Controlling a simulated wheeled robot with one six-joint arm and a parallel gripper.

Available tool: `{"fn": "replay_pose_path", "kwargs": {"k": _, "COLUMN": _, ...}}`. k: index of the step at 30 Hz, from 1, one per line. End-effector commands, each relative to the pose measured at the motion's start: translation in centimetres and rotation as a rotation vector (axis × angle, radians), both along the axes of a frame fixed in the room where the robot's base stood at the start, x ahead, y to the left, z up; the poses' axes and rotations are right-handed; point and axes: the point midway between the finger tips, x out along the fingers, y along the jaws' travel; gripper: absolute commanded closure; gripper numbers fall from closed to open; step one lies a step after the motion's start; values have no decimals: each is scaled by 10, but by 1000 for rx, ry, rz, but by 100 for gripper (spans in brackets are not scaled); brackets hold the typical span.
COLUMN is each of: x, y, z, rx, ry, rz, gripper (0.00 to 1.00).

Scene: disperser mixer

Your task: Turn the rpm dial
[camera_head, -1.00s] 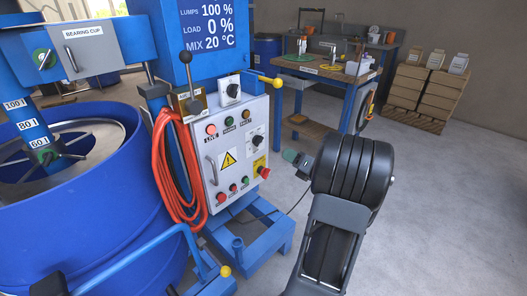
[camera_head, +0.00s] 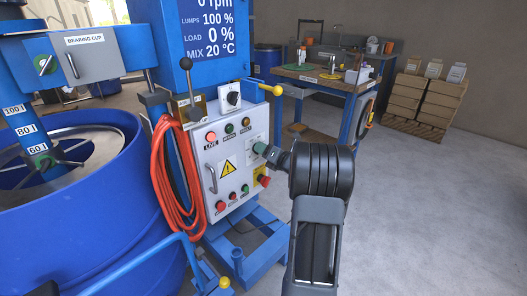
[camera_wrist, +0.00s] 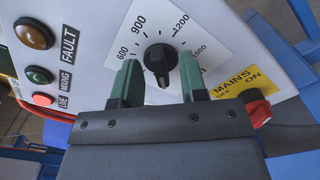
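The rpm dial (camera_wrist: 160,60) is a black knob on a white scale plate (camera_wrist: 119,48) marked 600, 900, 1200 and 1500. My gripper (camera_wrist: 160,78) is open, with one green fingertip to the left of the knob and one to the right. Gaps show between fingers and knob; I cannot tell how deep the tips reach. In the head view my gripper (camera_head: 261,149) is at the right side of the control panel (camera_head: 207,161) and hides the dial.
The red mains switch (camera_wrist: 257,108) is close beside the right finger. Fault, mixing and live lamps (camera_wrist: 38,75) are at left.

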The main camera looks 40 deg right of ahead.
Motion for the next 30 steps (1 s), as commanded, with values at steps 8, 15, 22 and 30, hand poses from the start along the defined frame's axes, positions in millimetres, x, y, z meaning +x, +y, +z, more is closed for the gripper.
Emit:
{"fn": "replay_pose_path", "kwargs": {"k": 8, "x": 1, "y": 0, "z": 0, "rx": 0, "ry": 0, "rz": 0, "gripper": 61}}
{"fn": "replay_pose_path", "kwargs": {"k": 15, "x": 1, "y": 0, "z": 0, "rx": 0, "ry": 0, "rz": 0, "gripper": 83}}
{"fn": "replay_pose_path", "kwargs": {"k": 22, "x": 1, "y": 0, "z": 0, "rx": 0, "ry": 0, "rz": 0, "gripper": 100}}
{"fn": "replay_pose_path", "kwargs": {"k": 30, "x": 1, "y": 0, "z": 0, "rx": 19, "ry": 3, "rz": 0, "gripper": 100}}
